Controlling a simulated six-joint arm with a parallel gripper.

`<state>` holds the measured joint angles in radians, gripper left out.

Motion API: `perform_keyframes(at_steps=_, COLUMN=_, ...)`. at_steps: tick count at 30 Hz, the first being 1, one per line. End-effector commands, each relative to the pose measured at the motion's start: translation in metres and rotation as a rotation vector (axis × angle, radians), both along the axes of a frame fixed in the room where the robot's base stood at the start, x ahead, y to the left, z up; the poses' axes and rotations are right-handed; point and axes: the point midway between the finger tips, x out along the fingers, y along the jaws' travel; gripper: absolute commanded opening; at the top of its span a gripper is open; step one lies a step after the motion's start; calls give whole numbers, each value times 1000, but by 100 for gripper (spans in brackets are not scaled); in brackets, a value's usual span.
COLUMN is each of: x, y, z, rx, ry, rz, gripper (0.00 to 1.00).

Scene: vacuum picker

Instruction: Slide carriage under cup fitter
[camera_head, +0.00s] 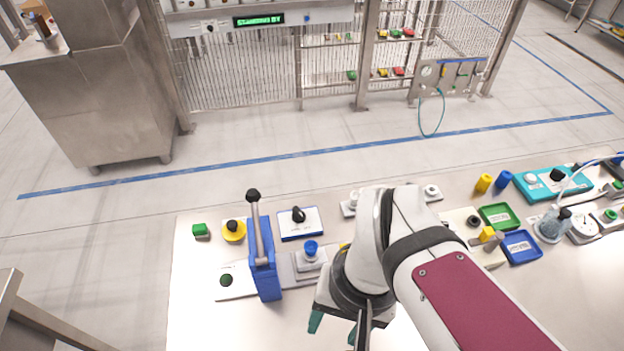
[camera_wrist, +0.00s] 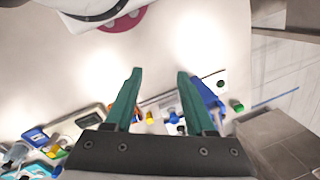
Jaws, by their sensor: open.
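The cup fitter (camera_head: 264,268) is a blue upright press with a grey lever and black ball knob, standing at the left of the bench. The carriage (camera_head: 309,262), a grey block with a blue knob on top, sits on a flat grey base just right of the fitter, beside it and not under it. In the wrist view the fitter (camera_wrist: 205,92) and the carriage's blue knob (camera_wrist: 174,118) show beyond the fingers. My gripper (camera_head: 334,328) is open and empty, nearer the front edge than the carriage. Its teal fingers (camera_wrist: 160,74) are spread. My wrist hides part of the bench right of the carriage.
Behind the fitter are a yellow round piece (camera_head: 233,231), a green block (camera_head: 200,231) and a blue-edged plate with a black knob (camera_head: 300,223). Green (camera_head: 497,216) and blue (camera_head: 521,248) trays stand right. The front bench is clear.

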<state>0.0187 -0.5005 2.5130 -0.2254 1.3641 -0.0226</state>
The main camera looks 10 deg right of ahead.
Motion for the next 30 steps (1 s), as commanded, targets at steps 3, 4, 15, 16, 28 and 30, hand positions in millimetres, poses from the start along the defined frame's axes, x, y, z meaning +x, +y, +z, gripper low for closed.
perform_keyframes(at_steps=3, x=72, y=-24, z=4, rx=-47, ry=-15, rz=133, gripper=55)
perform_keyframes(at_steps=4, x=94, y=-32, z=2, rx=-62, ry=-23, rz=177, gripper=55)
perform_keyframes(at_steps=15, x=212, y=-89, z=-52, rx=-141, ry=-49, rz=452, gripper=55)
perform_keyframes(at_steps=16, x=211, y=-89, z=-58, rx=-140, ry=-47, rz=453, gripper=55)
perform_keyframes(at_steps=28, x=210, y=-88, z=-167, rx=-139, ry=-47, rz=448, gripper=55)
perform_keyframes(at_steps=30, x=210, y=-88, z=-179, rx=-140, ry=-48, rz=449, gripper=55)
